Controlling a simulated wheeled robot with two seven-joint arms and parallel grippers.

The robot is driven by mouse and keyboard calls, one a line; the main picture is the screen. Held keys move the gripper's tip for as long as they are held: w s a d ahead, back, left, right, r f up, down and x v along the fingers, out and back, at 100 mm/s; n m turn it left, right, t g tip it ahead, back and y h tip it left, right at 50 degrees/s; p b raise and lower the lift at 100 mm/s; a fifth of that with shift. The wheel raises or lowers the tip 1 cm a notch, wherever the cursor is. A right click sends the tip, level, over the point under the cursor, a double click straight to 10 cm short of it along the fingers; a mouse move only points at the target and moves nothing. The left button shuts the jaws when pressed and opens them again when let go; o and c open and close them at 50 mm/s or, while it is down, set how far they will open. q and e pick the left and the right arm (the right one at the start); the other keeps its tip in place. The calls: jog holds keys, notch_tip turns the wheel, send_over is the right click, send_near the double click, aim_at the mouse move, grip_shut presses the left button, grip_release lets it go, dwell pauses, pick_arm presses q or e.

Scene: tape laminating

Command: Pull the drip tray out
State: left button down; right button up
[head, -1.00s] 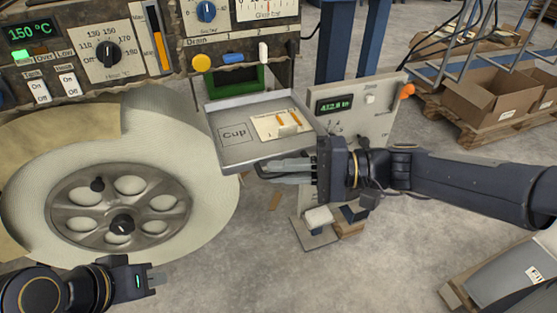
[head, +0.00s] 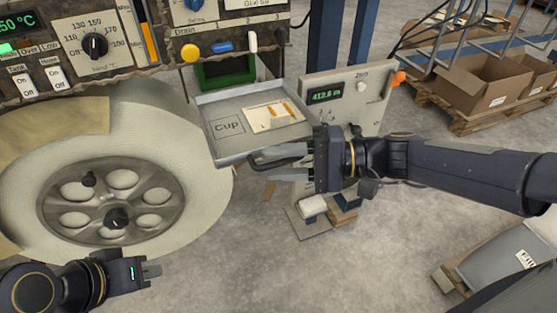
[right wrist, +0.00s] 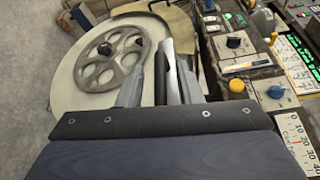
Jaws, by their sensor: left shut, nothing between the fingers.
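The drip tray (head: 226,106) is a shallow grey metal tray, drawn out below the green-framed opening (head: 226,72) of the machine. It has a "Cup" marking and holds a pale card (head: 265,117) with orange strips. A dark handle (head: 256,160) shows at its front edge. My right gripper (head: 268,164) is at this handle with its fingers apart on either side; contact cannot be told. In the right wrist view, its fingers (right wrist: 160,85) stand apart with a dark bar between them. My left gripper (head: 152,271) is shut and empty at the lower left, away from the tray.
A large pale roll with a spoked hub (head: 112,205) stands left of the tray. A grey panel with a green display (head: 327,95) stands right, close to my right gripper. Cardboard boxes (head: 487,82) lie on a pallet at the back right. Floor below the tray is largely clear.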

jog(key=d+p, duration=0.1)
jog(key=d, duration=0.6)
jog(key=shift+s+d+r, duration=0.15)
jog(key=shift+s+r, duration=0.1)
jog(key=shift+r, duration=0.05)
jog(key=s+d+f+n+t+h, duration=0.1)
jog(key=s+d+f+t+h, duration=0.3)
jog(key=s+d+f+h, duration=0.75)
notch_tip(320, 180, up, 30)
jog(key=s+a+h+p, duration=0.1)
jog(key=p, duration=2.7)
jog(key=shift+s+a+f+h+p, duration=0.2)
jog(key=shift+s+a+h+p, duration=0.05)
jog(key=shift+s+h+p, duration=0.1)
